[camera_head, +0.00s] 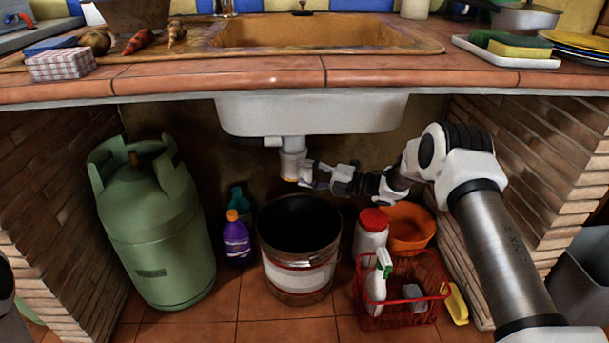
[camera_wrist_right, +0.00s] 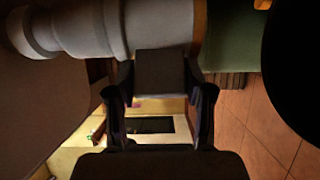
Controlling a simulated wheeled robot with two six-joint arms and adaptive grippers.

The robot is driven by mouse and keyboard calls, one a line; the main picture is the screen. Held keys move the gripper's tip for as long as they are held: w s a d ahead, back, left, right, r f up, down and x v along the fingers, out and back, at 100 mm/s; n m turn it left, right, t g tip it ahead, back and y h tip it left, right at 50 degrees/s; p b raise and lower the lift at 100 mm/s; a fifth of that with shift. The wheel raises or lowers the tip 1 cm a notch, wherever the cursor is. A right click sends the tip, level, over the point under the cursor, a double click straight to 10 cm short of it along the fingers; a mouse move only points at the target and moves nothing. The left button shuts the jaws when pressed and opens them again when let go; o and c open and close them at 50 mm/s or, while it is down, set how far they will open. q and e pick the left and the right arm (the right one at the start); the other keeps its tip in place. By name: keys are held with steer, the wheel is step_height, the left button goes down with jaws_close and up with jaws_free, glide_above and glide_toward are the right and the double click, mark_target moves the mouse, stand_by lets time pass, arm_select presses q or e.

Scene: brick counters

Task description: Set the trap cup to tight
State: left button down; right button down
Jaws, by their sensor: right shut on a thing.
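The pale trap cup (camera_head: 292,168) hangs on the drain pipe below the sink basin, with an orange-yellow band near its lower end. My right gripper (camera_head: 311,174) reaches in from the right, level with the cup's lower part. In the right wrist view, a pale rounded pipe body (camera_wrist_right: 95,25) lies across the top. My right gripper (camera_wrist_right: 160,75) there is shut on a dark, squarish part against that body, taken to be part of the trap cup. Whether the cup is tight or loose cannot be told. My left gripper is not in view.
A black-mouthed bucket (camera_head: 300,280) stands below the trap. A green gas cylinder (camera_head: 158,235) and purple bottle (camera_head: 236,240) stand left. A red basket (camera_head: 405,312), red-lidded jar (camera_head: 371,236) and orange bowl (camera_head: 408,228) are right. The white basin (camera_head: 310,115) hangs overhead; brick walls flank the space.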

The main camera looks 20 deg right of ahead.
steer(key=shift+d+n+g, duration=0.15)
steer(key=shift+n+g, duration=0.15)
steer(key=shift+c, duration=2.2)
jaws_free()
steer(key=v, duration=1.1)
steer(key=shift+s+d+y, duration=0.15)
steer(key=shift+d+y, duration=0.15)
steer(key=shift+d, duration=0.1)
steer(key=shift+f, duration=0.15)
